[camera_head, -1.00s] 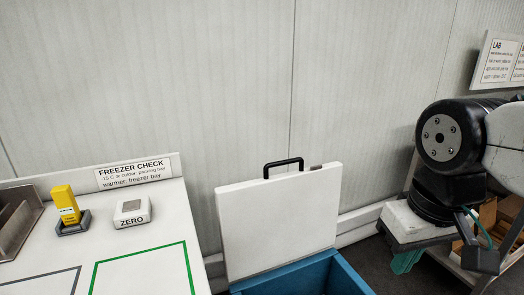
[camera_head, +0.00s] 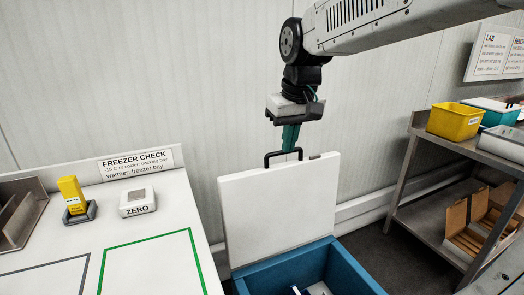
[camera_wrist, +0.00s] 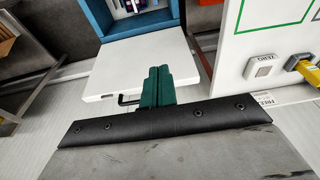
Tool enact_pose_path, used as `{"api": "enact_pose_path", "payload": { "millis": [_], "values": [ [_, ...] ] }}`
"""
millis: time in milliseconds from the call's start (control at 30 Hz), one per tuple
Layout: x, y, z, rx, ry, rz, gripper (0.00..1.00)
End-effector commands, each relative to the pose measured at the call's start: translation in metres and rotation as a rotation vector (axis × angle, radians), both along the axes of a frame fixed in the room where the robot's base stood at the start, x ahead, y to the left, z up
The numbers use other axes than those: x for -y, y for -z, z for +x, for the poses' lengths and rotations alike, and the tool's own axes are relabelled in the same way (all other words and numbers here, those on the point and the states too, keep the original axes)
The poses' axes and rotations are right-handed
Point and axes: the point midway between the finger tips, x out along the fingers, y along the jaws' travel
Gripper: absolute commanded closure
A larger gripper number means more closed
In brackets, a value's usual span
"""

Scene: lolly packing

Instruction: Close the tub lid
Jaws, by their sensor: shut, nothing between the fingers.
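The blue tub (camera_head: 335,268) stands on the floor, with its white lid (camera_head: 280,205) raised upright at the back. The lid has a black handle (camera_head: 284,156) on its top edge. My gripper (camera_head: 290,146) points down right at the handle, its green fingers shut with nothing between them. In the head view the fingers overlap the handle; whether they touch it or stand behind it I cannot tell. The wrist view shows the lid (camera_wrist: 145,62), part of the handle (camera_wrist: 126,101) beside the shut fingers (camera_wrist: 157,82), and the open tub (camera_wrist: 100,18) with items inside.
A white bench (camera_head: 145,215) with a yellow device (camera_head: 73,195) and a ZERO block (camera_head: 137,202) is left of the tub. A shelf rack (camera_head: 415,160) with a yellow bin (camera_head: 455,121) stands at right. The wall (camera_head: 130,80) is close behind the lid.

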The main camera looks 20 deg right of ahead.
Motion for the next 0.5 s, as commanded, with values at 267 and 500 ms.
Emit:
{"api": "enact_pose_path", "payload": {
  "millis": [267,500],
  "values": [
    [0.033,0.017,0.167,0.053,-0.011,0.002,1.00],
    [0.058,0.051,0.258,0.092,-0.019,-0.002,1.00]
  ]
}}
